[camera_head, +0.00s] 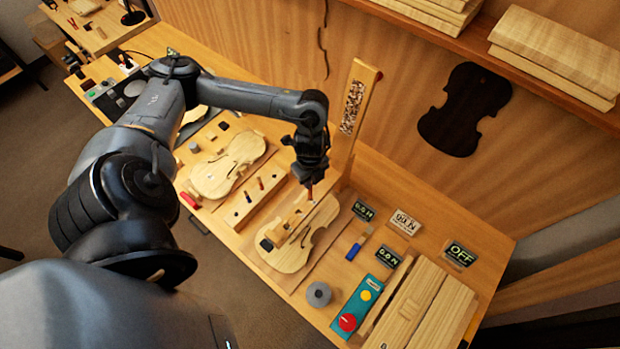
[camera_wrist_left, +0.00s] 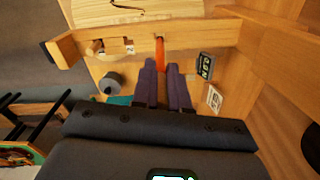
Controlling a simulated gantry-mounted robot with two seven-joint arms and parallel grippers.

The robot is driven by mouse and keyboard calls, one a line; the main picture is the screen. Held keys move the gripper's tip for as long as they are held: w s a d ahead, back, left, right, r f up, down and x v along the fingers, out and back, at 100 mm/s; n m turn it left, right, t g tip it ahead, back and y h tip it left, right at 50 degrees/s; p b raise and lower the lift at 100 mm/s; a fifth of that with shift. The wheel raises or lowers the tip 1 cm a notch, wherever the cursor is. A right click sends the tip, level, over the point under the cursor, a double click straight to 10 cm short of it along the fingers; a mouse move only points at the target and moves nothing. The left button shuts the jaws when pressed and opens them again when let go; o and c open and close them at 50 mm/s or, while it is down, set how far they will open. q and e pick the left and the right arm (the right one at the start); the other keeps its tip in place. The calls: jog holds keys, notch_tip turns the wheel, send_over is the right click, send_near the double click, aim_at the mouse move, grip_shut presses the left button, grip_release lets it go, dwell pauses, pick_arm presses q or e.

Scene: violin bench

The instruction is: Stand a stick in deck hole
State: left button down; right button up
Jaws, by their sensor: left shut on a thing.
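My left gripper (camera_head: 311,182) points down over the upper end of the right-hand violin body (camera_head: 288,250). It is shut on an orange-red stick (camera_head: 309,194). In the left wrist view the stick (camera_wrist_left: 160,52) sticks out past the dark fingers (camera_wrist_left: 163,88) and overlaps a pale wooden bar (camera_wrist_left: 205,36) with square notches. I cannot tell whether the stick's tip is in a hole or in front of the bar. My right gripper is not in view.
Another violin body (camera_head: 226,168) lies to the left. A tall wooden post (camera_head: 352,115) rises close behind the gripper. A grey cylinder (camera_head: 319,293), a teal button box (camera_head: 358,306), small signs (camera_head: 407,222) and wooden planks (camera_head: 412,305) fill the right side.

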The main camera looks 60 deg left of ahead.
aim_at(310, 195)
pick_arm(q)
jog(key=shift+p, duration=0.3)
jog(key=shift+f+b, duration=0.35)
jog(key=shift+f, duration=0.15)
dwell(0.5)
jog(key=shift+f+b, duration=0.65)
jog(key=shift+f, duration=0.35)
jog(key=shift+f+b, duration=0.6)
jog(key=shift+f, duration=0.35)
jog(key=shift+f+b, duration=2)
jog(key=shift+f, duration=1.2)
jog(key=shift+r, duration=0.2)
